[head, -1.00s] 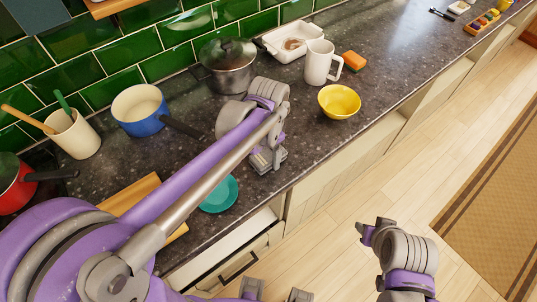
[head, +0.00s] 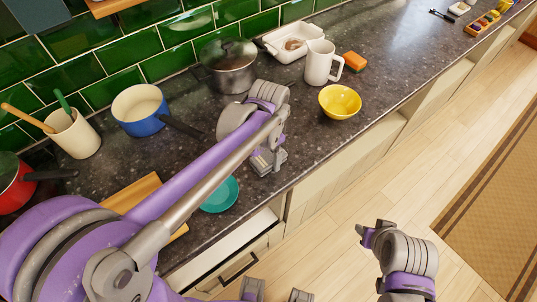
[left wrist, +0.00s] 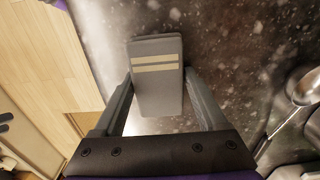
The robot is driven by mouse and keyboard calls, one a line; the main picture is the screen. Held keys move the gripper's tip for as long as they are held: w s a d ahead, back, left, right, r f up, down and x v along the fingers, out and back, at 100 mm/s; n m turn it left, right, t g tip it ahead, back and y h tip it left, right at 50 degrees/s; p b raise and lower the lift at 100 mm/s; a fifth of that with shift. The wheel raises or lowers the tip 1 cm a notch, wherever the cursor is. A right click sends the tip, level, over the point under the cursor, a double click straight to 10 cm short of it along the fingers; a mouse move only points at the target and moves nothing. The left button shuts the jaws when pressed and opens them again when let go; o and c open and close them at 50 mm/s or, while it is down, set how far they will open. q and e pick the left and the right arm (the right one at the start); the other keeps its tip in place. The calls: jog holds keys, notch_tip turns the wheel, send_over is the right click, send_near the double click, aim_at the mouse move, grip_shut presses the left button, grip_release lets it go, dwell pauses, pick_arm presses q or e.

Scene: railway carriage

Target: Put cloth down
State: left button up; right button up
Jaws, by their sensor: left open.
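The cloth (left wrist: 156,85) is a flat grey folded piece with two pale beige stripes, seen in the left wrist view. It lies between the spread fingers of my left gripper (left wrist: 158,76), just above or on the dark counter; I cannot tell which. The fingers stand along its two sides. In the head view my left gripper (head: 268,161) is low at the counter's front edge, and I cannot make out the cloth there clearly. My right gripper (head: 367,236) is over the floor, away from the counter, and its jaws do not show clearly.
The dark speckled counter (head: 315,145) holds a yellow bowl (head: 340,101), a white mug (head: 320,62) and a lidded pot (head: 229,68) beyond my left gripper. A teal dish (head: 220,194), a wooden board (head: 133,192) and a blue pan (head: 140,110) are nearer. A drawer (head: 240,255) stands open below.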

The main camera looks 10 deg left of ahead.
aim_at(269, 156)
pick_arm(q)
jog(key=shift+s+d+f, duration=0.1)
jog(key=shift+s+f, duration=0.15)
jog(key=shift+f, duration=0.05)
jog(key=shift+r, duration=0.3)
notch_tip(269, 156, up, 12)
jog(key=p, duration=0.1)
jog(key=shift+w+r, duration=0.15)
jog(key=shift+w, duration=0.05)
jog(key=shift+s, duration=0.1)
dwell(0.3)
